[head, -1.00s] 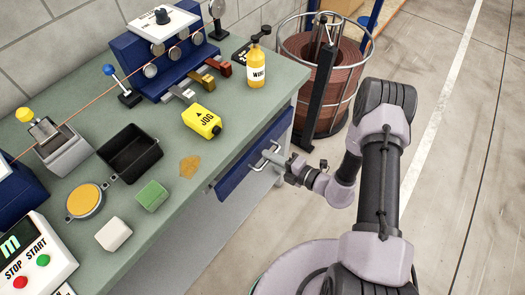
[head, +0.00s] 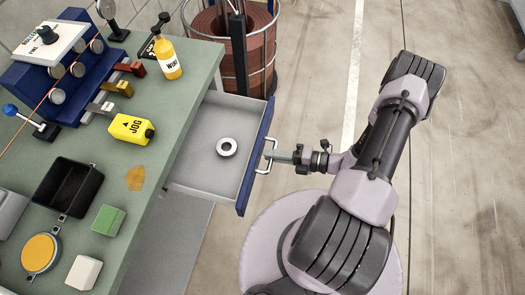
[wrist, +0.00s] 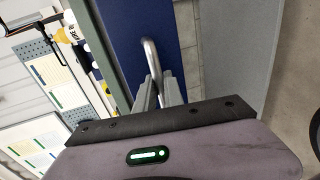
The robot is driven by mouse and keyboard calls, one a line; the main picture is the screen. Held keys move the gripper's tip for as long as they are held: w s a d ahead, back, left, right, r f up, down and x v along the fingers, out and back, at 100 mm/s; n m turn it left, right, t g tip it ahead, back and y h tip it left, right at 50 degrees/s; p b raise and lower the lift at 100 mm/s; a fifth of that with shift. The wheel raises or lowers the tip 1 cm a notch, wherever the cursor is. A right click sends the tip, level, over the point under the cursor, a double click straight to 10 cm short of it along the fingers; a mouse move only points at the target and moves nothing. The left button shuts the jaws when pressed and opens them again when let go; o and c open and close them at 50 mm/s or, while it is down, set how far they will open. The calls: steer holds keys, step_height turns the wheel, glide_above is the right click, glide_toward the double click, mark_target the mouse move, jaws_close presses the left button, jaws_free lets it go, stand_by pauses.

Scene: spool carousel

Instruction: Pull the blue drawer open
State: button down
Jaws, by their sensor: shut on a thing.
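The blue drawer (head: 256,155) stands pulled well out from under the green-topped workbench in the head view. Its blue front also shows in the wrist view (wrist: 160,22). A white ring (head: 227,147) lies on its grey floor. My gripper (head: 275,154) is shut on the drawer's metal bar handle (head: 269,143), at the outer side of the front. In the wrist view the handle (wrist: 151,58) runs between my gripper's fingers (wrist: 158,90).
The bench top (head: 150,160) carries a yellow JOG box (head: 130,128), a yellow bottle (head: 166,60), a black tray (head: 68,187) and a green block (head: 108,220). A wire coil in a round cage (head: 215,40) stands behind the bench. Floor to the right is clear.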

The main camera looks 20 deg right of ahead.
steer(key=shift+s+d, duration=0.2)
steer(key=c, duration=1.5)
jaws_free()
steer(key=shift+o, duration=0.2)
steer(key=shift+d, duration=0.1)
steer(key=p+v, duration=0.3)
steer(key=v, duration=1.4)
steer(key=shift+d, duration=0.15)
